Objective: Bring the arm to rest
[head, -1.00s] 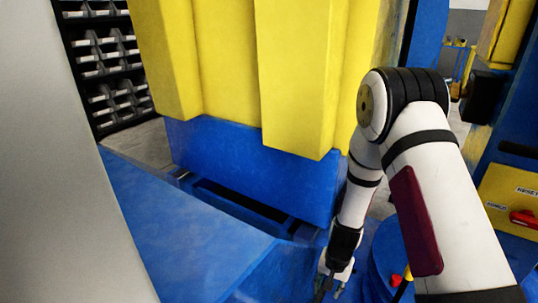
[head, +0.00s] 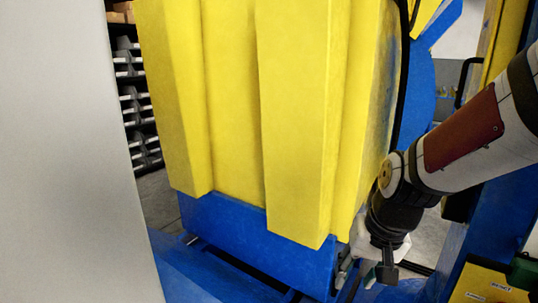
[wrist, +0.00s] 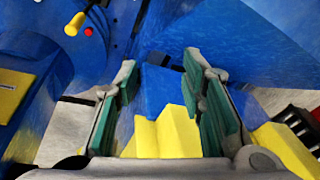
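My gripper (head: 380,268) hangs at the lower right of the head view, beside the lower right corner of the positioner's yellow body (head: 232,110). Its fingers are small and partly hidden there. In the wrist view my gripper (wrist: 160,75) is open, with its two green-padded fingers wide apart and nothing held between them. The yellow and blue shapes seen between the fingers look farther off. My white arm comes in from the right edge of the head view, bent at a joint above the gripper.
The positioner's blue base (head: 240,238) runs under the yellow body. A yellow control box (head: 485,287) with a label stands at the bottom right. Dark bin racks (head: 138,100) are at the back left. The wrist view shows a yellow-handled lever (wrist: 75,24) and a red button (wrist: 88,31).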

